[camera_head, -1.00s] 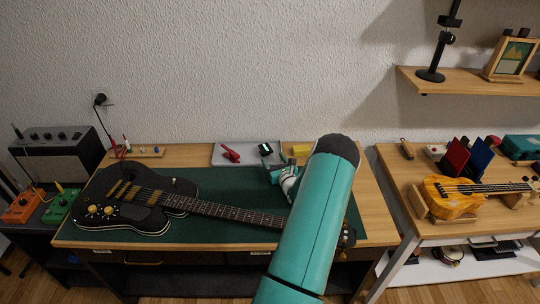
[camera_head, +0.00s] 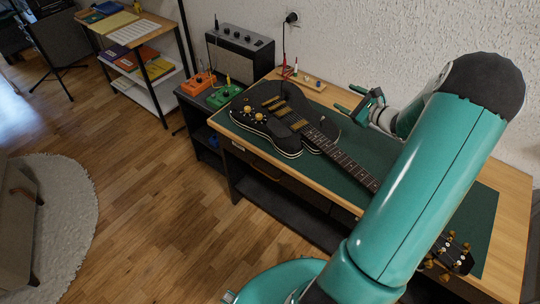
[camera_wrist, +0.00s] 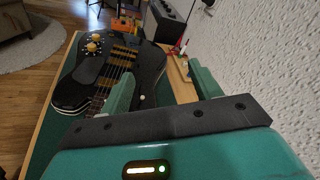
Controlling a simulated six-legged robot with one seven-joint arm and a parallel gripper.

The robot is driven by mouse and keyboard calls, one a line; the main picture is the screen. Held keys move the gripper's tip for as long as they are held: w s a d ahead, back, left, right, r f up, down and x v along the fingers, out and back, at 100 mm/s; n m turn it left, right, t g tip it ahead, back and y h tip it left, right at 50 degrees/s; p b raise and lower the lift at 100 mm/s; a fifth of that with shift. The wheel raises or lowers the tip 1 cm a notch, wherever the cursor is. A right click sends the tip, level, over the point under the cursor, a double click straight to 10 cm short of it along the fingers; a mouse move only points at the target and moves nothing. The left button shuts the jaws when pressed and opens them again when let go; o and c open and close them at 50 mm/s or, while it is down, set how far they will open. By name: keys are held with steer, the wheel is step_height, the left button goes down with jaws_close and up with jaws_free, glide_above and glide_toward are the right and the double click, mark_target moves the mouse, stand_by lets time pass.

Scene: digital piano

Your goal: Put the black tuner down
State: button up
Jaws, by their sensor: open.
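My gripper (camera_head: 346,99) is open above the back of the workbench, past the guitar body, with its fingers pointing left. In the wrist view my gripper (camera_wrist: 161,72) shows two teal fingers spread apart, with nothing visible held between them. I cannot make out the black tuner in either current view. The grey tray at the back of the bench is out of sight, with my arm across that side of the picture.
A black electric guitar (camera_head: 269,118) lies on the green mat (camera_head: 232,119), its neck running under my arm. An amplifier (camera_head: 240,55), an orange pedal (camera_head: 198,84) and a green pedal (camera_head: 224,96) stand left of it. The wall (camera_head: 375,35) is close behind.

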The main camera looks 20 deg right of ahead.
steer(key=s+a+r+n+g+y, duration=0.1)
steer(key=a+r+n+g, duration=0.3)
steer(key=a, duration=0.6)
steer(key=s+a+r+n+g+y, duration=0.2)
steer(key=a+n, duration=0.4)
steer(key=a, duration=0.4)
steer(key=s+a+r+n+g+y, duration=0.1)
steer(key=a+r+n+g, duration=0.3)
steer(key=a, duration=0.6)
steer(key=s+a+r+n+h, duration=0.2)
steer(key=s+a+n+h, duration=0.1)
steer(key=s+n, duration=0.4)
steer(key=s+a+r+n+h, duration=0.3)
steer(key=s+a+n, duration=0.3)
steer(key=s, duration=0.4)
steer(key=shift+s+a+n+h, duration=0.15)
steer(key=shift+s+n+h, duration=0.15)
steer(key=shift+n+h, duration=0.1)
steer(key=shift+r, duration=0.1)
